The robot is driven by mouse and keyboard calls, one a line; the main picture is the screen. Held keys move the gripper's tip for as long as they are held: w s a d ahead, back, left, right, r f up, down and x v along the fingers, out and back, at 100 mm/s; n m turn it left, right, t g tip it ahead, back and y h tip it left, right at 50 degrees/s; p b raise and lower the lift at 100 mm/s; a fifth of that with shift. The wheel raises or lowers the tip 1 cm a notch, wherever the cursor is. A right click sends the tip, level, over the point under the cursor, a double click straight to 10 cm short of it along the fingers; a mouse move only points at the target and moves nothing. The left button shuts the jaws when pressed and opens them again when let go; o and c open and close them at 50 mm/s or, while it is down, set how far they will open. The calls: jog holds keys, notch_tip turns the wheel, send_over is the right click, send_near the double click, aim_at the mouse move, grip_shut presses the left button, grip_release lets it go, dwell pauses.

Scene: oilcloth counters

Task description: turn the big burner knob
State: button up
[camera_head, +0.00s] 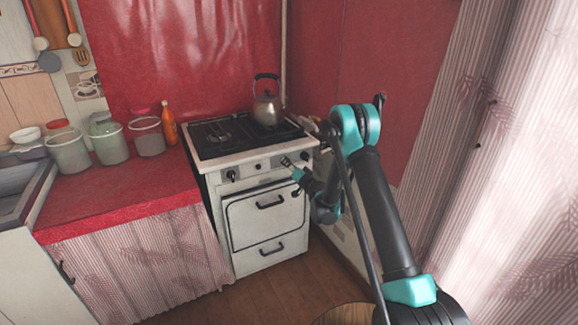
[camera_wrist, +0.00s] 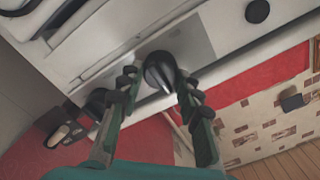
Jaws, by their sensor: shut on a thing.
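The white stove (camera_head: 240,162) stands at the end of the red counter, with dark knobs on its front panel. My gripper (camera_head: 289,167) is at the right part of this panel in the head view. In the wrist view, a black round knob (camera_wrist: 159,69) with a pointed light-edged grip sits on a grey plate. The two fingers of my gripper (camera_wrist: 160,84) stand on either side of this knob and are shut on it. Another black knob (camera_wrist: 257,11) is at the upper right of the wrist view, apart from the fingers. The fingers partly hide the panel.
A metal kettle (camera_head: 267,108) stands on the hob, back right. Clear jars (camera_head: 68,152) and an orange bottle (camera_head: 169,124) stand on the red counter (camera_head: 125,190). The oven handle (camera_head: 270,202) juts out below the knobs. A wall is close right of the stove.

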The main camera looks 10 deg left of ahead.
dwell(0.3)
jog(key=o, duration=1.2)
jog(key=shift+c, duration=0.2)
notch_tip(320, 180, up, 10)
